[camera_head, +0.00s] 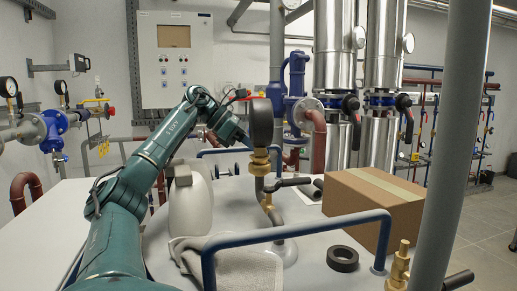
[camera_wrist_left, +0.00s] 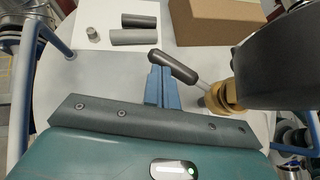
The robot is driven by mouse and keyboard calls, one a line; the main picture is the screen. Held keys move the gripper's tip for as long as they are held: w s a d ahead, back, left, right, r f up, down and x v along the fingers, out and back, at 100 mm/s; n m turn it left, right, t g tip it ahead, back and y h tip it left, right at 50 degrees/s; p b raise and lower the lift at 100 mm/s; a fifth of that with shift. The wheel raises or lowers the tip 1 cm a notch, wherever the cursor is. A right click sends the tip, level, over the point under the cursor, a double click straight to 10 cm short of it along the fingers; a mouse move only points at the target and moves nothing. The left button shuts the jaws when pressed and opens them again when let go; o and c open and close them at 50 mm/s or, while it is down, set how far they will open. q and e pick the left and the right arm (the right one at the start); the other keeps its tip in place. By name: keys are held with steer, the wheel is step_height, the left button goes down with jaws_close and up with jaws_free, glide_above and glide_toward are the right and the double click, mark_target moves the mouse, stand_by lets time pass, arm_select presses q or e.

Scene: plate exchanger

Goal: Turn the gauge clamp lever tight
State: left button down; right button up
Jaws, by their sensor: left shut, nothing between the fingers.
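The dark round gauge (camera_head: 262,122) stands upright on a brass fitting (camera_head: 259,160) on a grey pipe. The clamp lever (camera_head: 292,182), with a black grip, sticks out to the right below it. In the left wrist view, the lever (camera_wrist_left: 172,67) slants from the brass fitting (camera_wrist_left: 222,97) up and left, past the blue fingertips. My left gripper (camera_wrist_left: 160,72) is shut and empty, its tips close beside the lever's black grip; I cannot tell whether they touch. In the head view, the gauge hides the fingers. My right gripper is not in view.
A cardboard box (camera_head: 370,205) stands right of the lever, with dark and grey cylinders (camera_wrist_left: 138,21) near it. A blue rail (camera_head: 300,225) crosses in front. A white container (camera_head: 190,210), a cloth (camera_head: 240,265) and a black ring (camera_head: 342,259) are on the grey surface.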

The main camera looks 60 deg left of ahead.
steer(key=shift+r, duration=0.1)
arm_select(q)
steer(key=p+v, duration=0.3)
steer(key=v, duration=0.9)
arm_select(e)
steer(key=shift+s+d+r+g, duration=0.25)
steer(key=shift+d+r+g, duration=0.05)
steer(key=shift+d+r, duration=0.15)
